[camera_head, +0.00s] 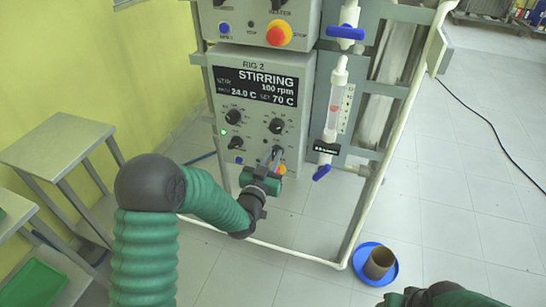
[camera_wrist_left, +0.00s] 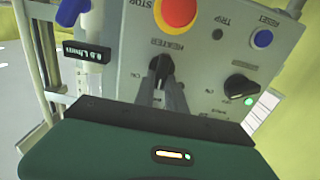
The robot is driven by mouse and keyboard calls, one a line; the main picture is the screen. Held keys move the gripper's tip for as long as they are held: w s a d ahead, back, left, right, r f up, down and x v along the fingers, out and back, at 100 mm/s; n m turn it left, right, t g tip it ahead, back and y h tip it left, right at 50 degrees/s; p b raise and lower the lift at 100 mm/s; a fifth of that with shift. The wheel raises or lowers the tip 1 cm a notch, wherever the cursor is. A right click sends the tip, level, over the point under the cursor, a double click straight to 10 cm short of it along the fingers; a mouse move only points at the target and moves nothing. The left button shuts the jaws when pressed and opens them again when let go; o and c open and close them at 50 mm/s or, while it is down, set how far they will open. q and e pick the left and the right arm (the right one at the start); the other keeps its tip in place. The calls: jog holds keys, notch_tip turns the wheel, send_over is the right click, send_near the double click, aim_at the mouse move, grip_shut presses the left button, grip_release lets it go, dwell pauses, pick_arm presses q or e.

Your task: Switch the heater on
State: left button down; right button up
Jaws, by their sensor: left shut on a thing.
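The control panel (camera_head: 255,100) of RIG 2 faces me, its display (camera_head: 256,86) reading STIRRING, 100 rpm, 24.0 C and SET 70 C. The heater knob (camera_wrist_left: 160,65) is a dark knob under the HEATER label in the left wrist view, which shows the panel upside down. My left gripper (camera_head: 274,156) is at the lower right of the panel; its fingers (camera_wrist_left: 166,82) are shut on this knob and partly cover it. The knob's exact setting is hard to read. Part of my right arm shows at the bottom right; its fingers are not clear.
A red stop button (camera_wrist_left: 178,10) sits close to the heater knob, and another knob (camera_wrist_left: 241,86) is beside it with a green light (camera_wrist_left: 249,101). Glassware with blue valves (camera_head: 322,173) hangs right of the panel. A brown cup (camera_head: 379,262) stands on a blue dish on the floor.

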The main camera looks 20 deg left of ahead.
pick_arm(q)
jog(key=shift+d+f, duration=0.1)
jog(key=shift+m, duration=0.3)
jog(key=shift+f+b, duration=0.1)
jog(key=shift+b, duration=0.35)
jog(key=shift+s+d+f+m+b, duration=0.15)
jog(key=shift+m+b, duration=0.75)
jog(key=shift+m, duration=0.95)
jog(key=shift+w+d+f+m+b, duration=0.15)
jog(key=shift+m+b, duration=0.7)
jog(key=shift+m, duration=1.05)
jog(key=shift+s+d+m+b, duration=0.15)
jog(key=shift+m+b, duration=0.75)
jog(key=shift+m, duration=0.95)
jog(key=c, duration=1.4)
grip_release()
